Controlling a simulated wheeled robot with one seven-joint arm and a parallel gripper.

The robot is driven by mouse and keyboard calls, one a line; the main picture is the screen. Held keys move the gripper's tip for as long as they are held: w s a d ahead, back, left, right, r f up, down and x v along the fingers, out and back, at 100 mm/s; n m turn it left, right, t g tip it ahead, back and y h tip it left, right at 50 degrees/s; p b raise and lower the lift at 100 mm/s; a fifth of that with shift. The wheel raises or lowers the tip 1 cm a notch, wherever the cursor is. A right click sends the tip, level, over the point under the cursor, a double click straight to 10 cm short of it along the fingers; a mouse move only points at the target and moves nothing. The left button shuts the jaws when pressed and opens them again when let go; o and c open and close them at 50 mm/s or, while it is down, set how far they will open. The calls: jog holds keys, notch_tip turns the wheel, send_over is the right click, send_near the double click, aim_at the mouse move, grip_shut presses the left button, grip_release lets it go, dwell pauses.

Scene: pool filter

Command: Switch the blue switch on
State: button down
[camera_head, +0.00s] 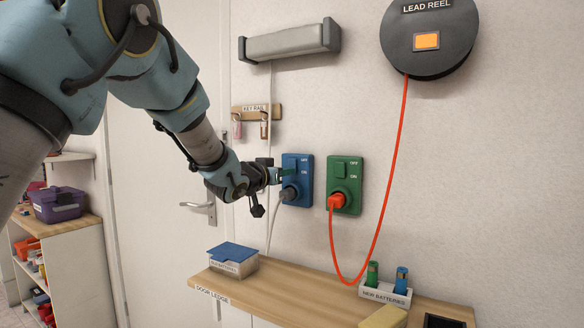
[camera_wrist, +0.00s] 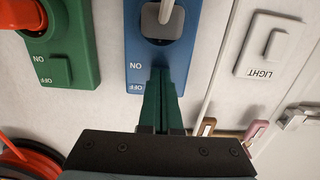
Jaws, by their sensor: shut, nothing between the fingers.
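The blue switch plate (camera_head: 305,184) is on the wall, left of the green one. Its OFF label is above its ON label in the head view. A grey plug sits in its lower part. The plate also shows upside down in the wrist view (camera_wrist: 138,48). My gripper (camera_head: 283,175) is shut and empty, with its green fingertips at the blue plate's switch area. In the wrist view the fingers (camera_wrist: 161,72) cover the rocker, so its position is hidden. I cannot tell whether the fingertips touch it.
A green switch plate (camera_head: 344,185) with an orange plug and red cable is close on the right. A white light switch (camera_wrist: 272,45) and a key rail (camera_head: 257,112) are nearby. A wooden ledge (camera_head: 290,293) below holds a blue-lidded box (camera_head: 233,258) and batteries.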

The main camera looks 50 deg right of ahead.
jog(key=b+v, duration=0.2)
jog(key=v, duration=0.4)
jog(key=shift+a, duration=0.4)
dwell(0.3)
dwell(0.4)
jog(key=w+a+f+n+t+y, duration=0.4)
jog(key=w+a+f+y, duration=0.15)
jog(key=w+a, duration=0.65)
jog(key=w+a+f+n+y, duration=0.1)
jog(key=a+f+n+y, duration=0.3)
jog(key=a, duration=0.8)
jog(key=w+a+f+n+y, duration=0.1)
jog(key=a+f+y, duration=0.2)
jog(key=a+f, duration=0.6)
jog(key=s+a+f+n+g+y, duration=0.2)
jog(key=s+a+f+g, duration=0.1)
jog(key=s+a, duration=0.5)
jog(key=s+a+f+n+g+y+p, duration=0.1)
jog(key=s+a, duration=0.6)
jog(key=a, duration=0.8)
notch_tip(320, 180, down, 2)
jog(key=n+g+y, duration=0.1)
jog(key=g, duration=0.2)
jog(key=shift+s+a+n, duration=0.15)
jog(key=shift+s+n, duration=0.25)
